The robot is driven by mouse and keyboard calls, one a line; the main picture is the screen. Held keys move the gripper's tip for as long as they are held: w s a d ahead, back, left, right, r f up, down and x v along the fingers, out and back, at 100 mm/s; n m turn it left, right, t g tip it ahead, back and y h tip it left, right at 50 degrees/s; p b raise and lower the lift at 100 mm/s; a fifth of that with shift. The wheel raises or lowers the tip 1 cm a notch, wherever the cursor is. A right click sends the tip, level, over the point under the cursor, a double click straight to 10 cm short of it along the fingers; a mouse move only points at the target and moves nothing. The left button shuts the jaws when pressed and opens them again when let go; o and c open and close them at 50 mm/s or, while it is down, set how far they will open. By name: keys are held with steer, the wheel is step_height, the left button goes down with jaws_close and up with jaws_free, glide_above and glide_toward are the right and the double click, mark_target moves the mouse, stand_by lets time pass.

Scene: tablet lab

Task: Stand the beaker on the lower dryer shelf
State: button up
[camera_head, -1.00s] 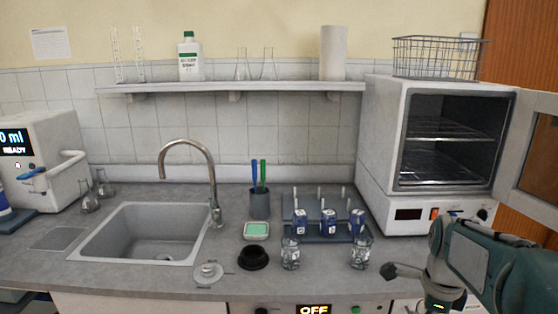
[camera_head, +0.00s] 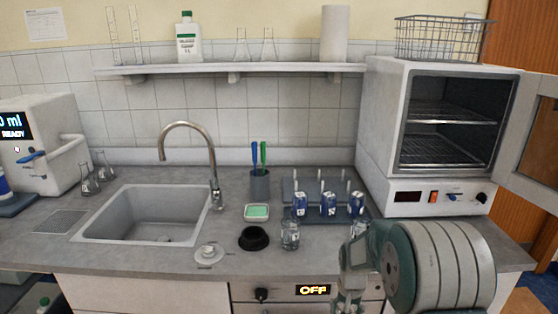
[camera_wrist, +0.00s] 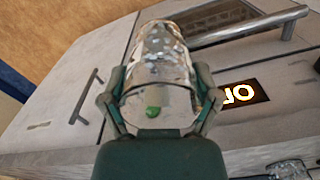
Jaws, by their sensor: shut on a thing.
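My gripper (camera_wrist: 160,98) is shut on a clear glass beaker (camera_wrist: 158,60) with a green mark on its wall, seen in the wrist view with a finger on each side. In the head view my gripper (camera_head: 350,288) is low in front of the counter's edge, partly hidden by my arm; I cannot make out the held beaker there. The dryer (camera_head: 380,120) stands at the right of the counter with its door (camera_head: 530,130) swung open to the right. Its upper shelf (camera_head: 450,114) and lower shelf (camera_head: 440,154) are wire racks and look empty.
A glass vessel (camera_head: 290,236) stands near the counter front, before the rack (camera_head: 315,188) with blue-labelled bottles. Another glass is partly hidden by my arm. A black ring (camera_head: 254,239) and sink (camera_head: 150,215) lie left. A wire basket (camera_head: 440,38) sits on the dryer.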

steer(key=f+n, duration=0.1)
steer(key=a+f+n, duration=0.1)
steer(key=w+a+f+n, duration=0.1)
steer(key=f, duration=0.1)
steer(key=shift+a, duration=0.25)
steer(key=shift+s+d, duration=0.1)
